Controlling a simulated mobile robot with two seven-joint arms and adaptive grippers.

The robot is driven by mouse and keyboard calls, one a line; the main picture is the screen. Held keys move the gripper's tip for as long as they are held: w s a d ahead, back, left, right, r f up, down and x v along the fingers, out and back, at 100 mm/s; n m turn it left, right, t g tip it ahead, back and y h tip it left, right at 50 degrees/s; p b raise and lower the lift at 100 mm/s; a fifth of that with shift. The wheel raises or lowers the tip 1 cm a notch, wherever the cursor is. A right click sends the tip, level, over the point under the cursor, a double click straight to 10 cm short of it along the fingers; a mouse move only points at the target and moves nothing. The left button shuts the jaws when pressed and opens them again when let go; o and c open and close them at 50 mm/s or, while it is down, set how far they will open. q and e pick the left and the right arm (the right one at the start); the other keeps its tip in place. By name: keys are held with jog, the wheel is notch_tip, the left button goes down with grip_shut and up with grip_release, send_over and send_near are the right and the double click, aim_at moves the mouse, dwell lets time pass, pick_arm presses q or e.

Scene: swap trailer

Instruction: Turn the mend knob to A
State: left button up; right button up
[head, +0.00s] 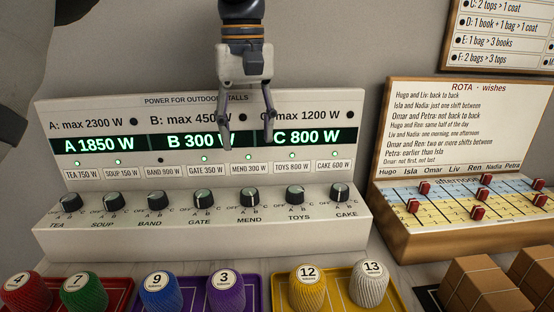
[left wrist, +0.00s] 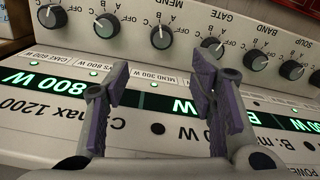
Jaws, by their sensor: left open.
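The mend knob (head: 250,197) is a dark round knob with a light pointer, fifth from the left in the panel's knob row. The display (head: 205,141) reads A 1850 W, B 300 W, C 800 W; the mend label (head: 249,169) says 300 W. In the left wrist view the panel is upside down and the mend knob (left wrist: 161,37) lies beyond the fingertips, between them. My left gripper (head: 247,142) is open and empty, pointing down in front of the display, above and apart from the knob. My right gripper is not in view.
Neighbouring knobs, gate (head: 203,198) and toys (head: 295,196), stand close on either side of mend. Yarn spools, such as the purple one (head: 225,292), stand before the panel. A wooden rota board (head: 455,250) and brown boxes (head: 480,290) are at right.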

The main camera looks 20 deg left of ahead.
pick_arm(q)
send_over(249, 191)
jog(key=f, duration=0.4)
jog(key=shift+s+f, duration=0.15)
jog(key=shift+s, duration=0.15)
jog(key=f, duration=0.7)
jog(key=shift+w+f+p, duration=0.1)
jog(key=shift+w+p, duration=0.15)
jog(key=shift+p, duration=0.1)
jog(key=shift+c, duration=0.6)
jog(key=c, duration=1.1)
